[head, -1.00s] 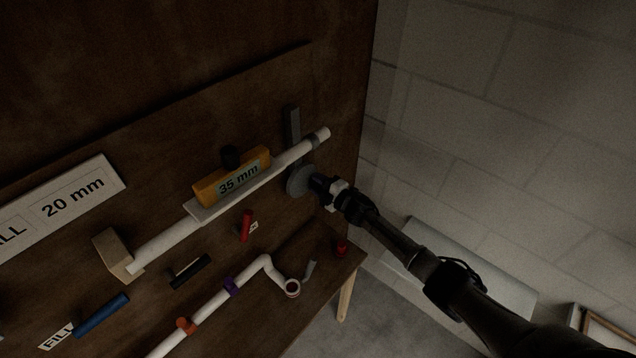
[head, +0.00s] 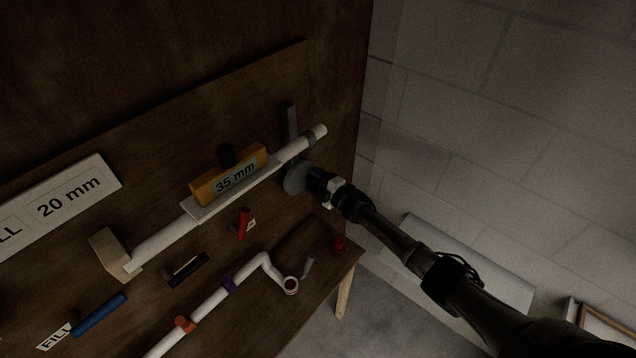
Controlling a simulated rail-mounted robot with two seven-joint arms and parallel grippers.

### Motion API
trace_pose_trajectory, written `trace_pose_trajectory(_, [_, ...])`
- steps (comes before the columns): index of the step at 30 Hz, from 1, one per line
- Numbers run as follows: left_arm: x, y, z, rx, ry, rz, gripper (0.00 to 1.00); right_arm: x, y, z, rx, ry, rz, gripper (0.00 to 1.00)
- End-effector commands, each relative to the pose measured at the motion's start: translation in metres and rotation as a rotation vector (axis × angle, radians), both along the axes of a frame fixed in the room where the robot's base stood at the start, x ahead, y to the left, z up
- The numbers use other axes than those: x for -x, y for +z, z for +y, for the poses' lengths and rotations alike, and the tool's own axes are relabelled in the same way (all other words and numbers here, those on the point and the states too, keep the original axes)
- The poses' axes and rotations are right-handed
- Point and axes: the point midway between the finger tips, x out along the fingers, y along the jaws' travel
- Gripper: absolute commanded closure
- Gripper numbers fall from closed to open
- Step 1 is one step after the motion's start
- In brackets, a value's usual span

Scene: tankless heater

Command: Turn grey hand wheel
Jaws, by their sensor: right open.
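The grey hand wheel (head: 296,178) is a round disc below the right end of a white pipe on the brown board. My right gripper (head: 310,179) is at the wheel's right side, its dark fingers close against it. The fingers overlap the wheel's right edge in the head view, and I cannot tell whether they touch it. The right gripper is open. My right arm comes in from the lower right. My left gripper is not in view.
The white pipe (head: 160,242) carries a yellow 35 mm gauge (head: 228,175). A grey block (head: 289,122) stands above the wheel. Below are a red handle (head: 243,223), a black handle (head: 188,269), a blue handle (head: 98,314) and a bent white pipe (head: 205,309).

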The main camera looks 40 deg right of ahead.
Motion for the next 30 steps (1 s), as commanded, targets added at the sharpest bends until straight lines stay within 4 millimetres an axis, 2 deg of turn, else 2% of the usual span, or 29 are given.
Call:
trace_pose_trajectory(5, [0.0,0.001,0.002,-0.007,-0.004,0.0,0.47,0.01,-0.001,-0.002,0.001,0.0,0.002,0.41])
trace_pose_trajectory(21, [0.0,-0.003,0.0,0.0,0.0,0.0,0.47,0.1,-0.002,-0.015,0.0,0.001,0.002,0.41])
trace_pose_trajectory(30, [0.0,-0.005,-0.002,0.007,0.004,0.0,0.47,0.13,-0.001,-0.019,-0.001,-0.001,0.001,0.41])
